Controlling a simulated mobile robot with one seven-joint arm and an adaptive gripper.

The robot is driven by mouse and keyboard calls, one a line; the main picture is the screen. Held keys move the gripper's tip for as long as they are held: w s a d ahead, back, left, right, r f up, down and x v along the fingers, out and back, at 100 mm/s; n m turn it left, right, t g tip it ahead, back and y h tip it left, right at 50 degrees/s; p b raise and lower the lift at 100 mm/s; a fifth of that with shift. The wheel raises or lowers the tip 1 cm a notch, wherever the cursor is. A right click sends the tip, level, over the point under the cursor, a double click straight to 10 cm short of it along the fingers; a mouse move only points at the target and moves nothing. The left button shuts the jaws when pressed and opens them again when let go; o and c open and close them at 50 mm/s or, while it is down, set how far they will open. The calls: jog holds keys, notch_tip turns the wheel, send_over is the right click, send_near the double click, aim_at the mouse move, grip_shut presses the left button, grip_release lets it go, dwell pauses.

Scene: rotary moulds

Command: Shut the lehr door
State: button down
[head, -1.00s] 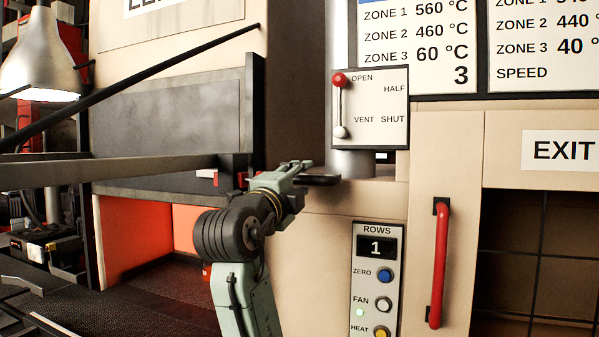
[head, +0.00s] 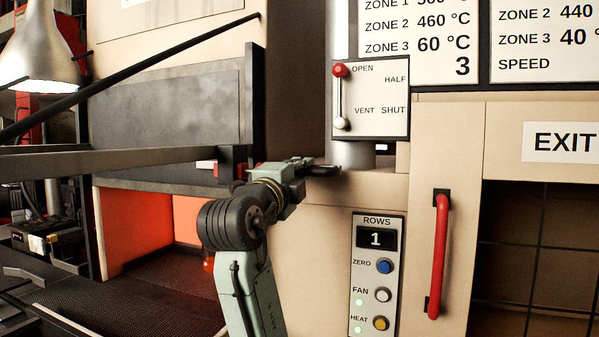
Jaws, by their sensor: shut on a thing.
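The lehr door appears to be the grey panel (head: 165,115) at the left, under a partly cut-off sign. Below it is a gap with an orange-lit interior (head: 135,225). The lever plate (head: 395,125) reads OPEN, HALF, VENT and SHUT; its red knob (head: 340,70) is beside OPEN and its white knob (head: 341,123) is lower, near VENT. My gripper (head: 318,169) is just below the plate, left of the grey post's foot (head: 352,154). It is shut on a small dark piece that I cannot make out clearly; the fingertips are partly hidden.
A ROWS panel (head: 378,275) with buttons is below right of my gripper. A red handle (head: 438,255) stands upright on the beige panel beside the EXIT opening (head: 545,250). A grey bar (head: 110,163) crosses in front of the door. A lamp (head: 40,50) hangs at upper left.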

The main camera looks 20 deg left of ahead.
dwell(0.5)
notch_tip(320, 180, down, 34)
jog(key=b, duration=2.4)
jog(key=shift+b, duration=0.4)
jog(key=shift+f, duration=0.15)
jog(key=c, duration=1.8)
grip_release()
jog(key=shift+o, duration=1.3)
jog(key=shift+s, duration=0.15)
jog(key=s+f, duration=0.2)
jog(key=s, duration=0.9)
jog(key=shift+s+a, duration=0.2)
jog(key=shift+s, duration=0.1)
